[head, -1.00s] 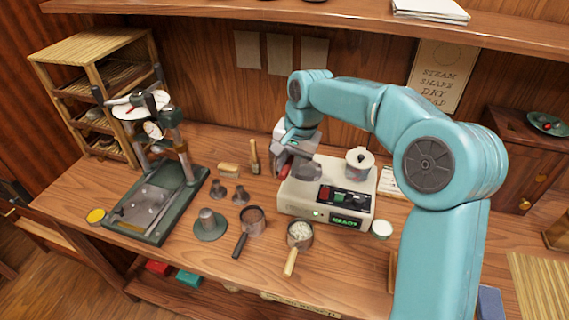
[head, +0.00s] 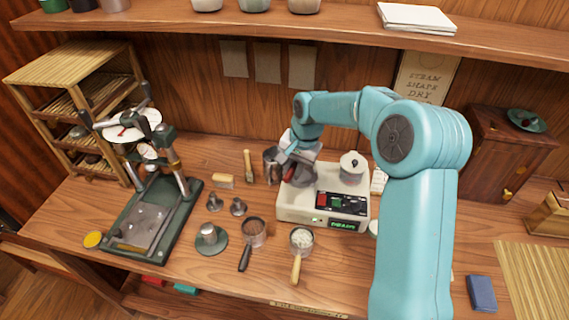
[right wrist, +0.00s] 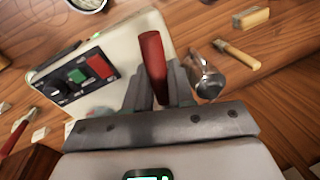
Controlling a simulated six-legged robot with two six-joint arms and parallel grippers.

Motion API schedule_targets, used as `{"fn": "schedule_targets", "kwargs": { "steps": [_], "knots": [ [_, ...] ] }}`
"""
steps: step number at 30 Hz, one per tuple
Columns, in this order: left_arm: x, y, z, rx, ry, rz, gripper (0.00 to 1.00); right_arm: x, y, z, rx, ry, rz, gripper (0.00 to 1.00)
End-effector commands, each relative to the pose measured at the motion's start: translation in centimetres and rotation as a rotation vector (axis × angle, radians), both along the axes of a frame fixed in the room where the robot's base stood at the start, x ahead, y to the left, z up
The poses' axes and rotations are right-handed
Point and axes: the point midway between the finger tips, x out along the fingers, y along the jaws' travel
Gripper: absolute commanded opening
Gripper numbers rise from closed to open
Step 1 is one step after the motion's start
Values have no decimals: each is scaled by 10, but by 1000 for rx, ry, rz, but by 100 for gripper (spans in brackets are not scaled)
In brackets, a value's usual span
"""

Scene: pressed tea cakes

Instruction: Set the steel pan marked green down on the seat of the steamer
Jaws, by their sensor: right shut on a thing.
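My right gripper (head: 297,172) is shut on a red handle (right wrist: 152,62), over the left part of the cream steamer (head: 345,208). What the handle belongs to is hidden under the gripper, and I cannot tell whether it touches the steamer. The seat of the steamer is not clearly seen behind the gripper. Two small pans stand in front on the table: a dark-handled one (head: 253,229) with brown contents and a pale-handled one (head: 301,235) with white contents. I see no green mark on any pan. My left gripper is not in view.
A steel cup (head: 271,160) stands just left of the steamer, close to the gripper; it shows in the right wrist view (right wrist: 208,78). A lidded white pot (head: 352,168) sits on the steamer's right. A dark green press (head: 150,210) stands left.

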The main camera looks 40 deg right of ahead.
Motion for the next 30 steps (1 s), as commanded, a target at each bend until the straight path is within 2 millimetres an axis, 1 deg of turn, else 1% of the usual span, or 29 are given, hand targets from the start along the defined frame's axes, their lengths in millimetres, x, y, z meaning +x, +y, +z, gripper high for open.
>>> {"fn": "schedule_targets", "kwargs": {
  "steps": [8,21,25,30],
  "knots": [
    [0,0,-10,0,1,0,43,1,0,-12,0,-1,0,0],
    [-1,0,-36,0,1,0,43,4,1,-48,-1,-3,1,0],
    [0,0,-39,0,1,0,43,4,1,-53,-1,-3,1,0],
    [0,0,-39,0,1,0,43,4,1,-53,-1,-2,1,0]
  ]
}}
